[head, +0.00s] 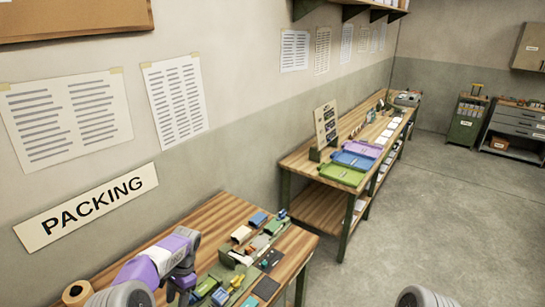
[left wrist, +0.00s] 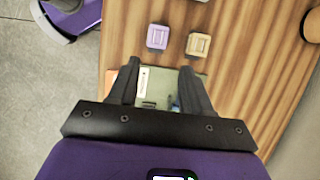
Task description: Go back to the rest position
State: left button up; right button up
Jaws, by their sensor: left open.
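My left gripper (left wrist: 160,85) is open in the left wrist view, its two dark fingers apart. It hangs above a wooden table (left wrist: 235,75), and nothing shows held between the fingers. A green tray or mat with small items (left wrist: 158,95) lies below, between the fingers. In the head view my left arm (head: 165,255) comes in at the lower left over the packing table (head: 205,220). Its fingers cannot be made out there. A grey rounded part of mine (head: 420,297) shows at the bottom right. My right gripper is not in view.
A purple block (left wrist: 158,37) and a tan block (left wrist: 199,45) lie beyond the fingertips. A second table (head: 300,160) carries green (head: 342,174), blue (head: 353,160) and purple (head: 363,148) trays. A packing sign (head: 90,207) hangs on the wall. Open floor (head: 430,215) lies at right.

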pick_arm(q)
jog(key=s+d+f+n+t+h, duration=0.1)
jog(key=s+d+f+h, duration=0.2)
jog(key=s+d+f, duration=0.35)
jog(key=s+d+f+n+t+h, duration=0.15)
jog(key=s+d+f, duration=0.25)
jog(key=d+f, duration=0.45)
jog(key=s+d+f+n+t+h, duration=0.15)
jog(key=s+n, duration=0.25)
jog(key=s, duration=0.4)
jog(key=s+d+f+n+h, duration=0.1)
jog(key=s+d+f+n, duration=0.15)
jog(key=s, duration=0.55)
notch_tip(320, 180, down, 16)
jog(key=b, duration=1.6)
jog(key=shift+w+d+n, duration=0.2)
jog(key=shift+w+n, duration=0.15)
jog(key=shift+n, duration=0.05)
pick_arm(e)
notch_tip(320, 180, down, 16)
